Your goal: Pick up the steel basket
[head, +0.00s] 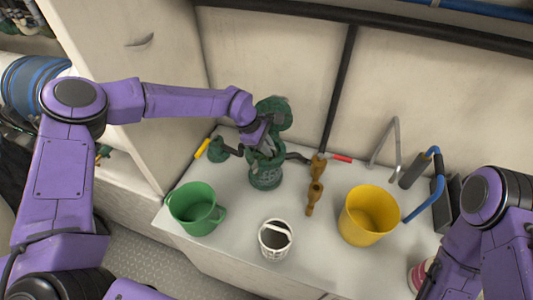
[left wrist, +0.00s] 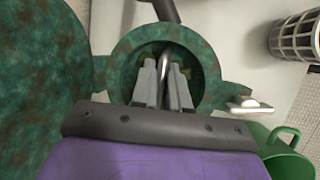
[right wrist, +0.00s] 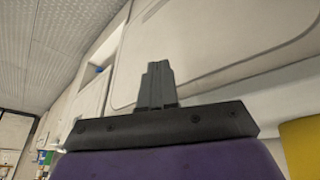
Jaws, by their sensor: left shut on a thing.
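A green, patchy strainer housing (head: 265,175) stands on the counter with its round lid (head: 272,113) swung up behind it. My left gripper (head: 262,143) reaches down into its round mouth. In the left wrist view, my left fingers (left wrist: 164,85) are shut on the curved steel handle of the steel basket (left wrist: 166,62), inside the housing's ring (left wrist: 121,68). The basket's body is hidden by my fingers and the housing. My right gripper (right wrist: 157,85) shows in the right wrist view, its fingers together and empty, away from the counter.
A white slotted basket (head: 275,240) stands at the counter's front, between a green jug (head: 194,208) and a yellow bucket (head: 369,215). A bent grey pipe and blue hose (head: 437,185) lie further right.

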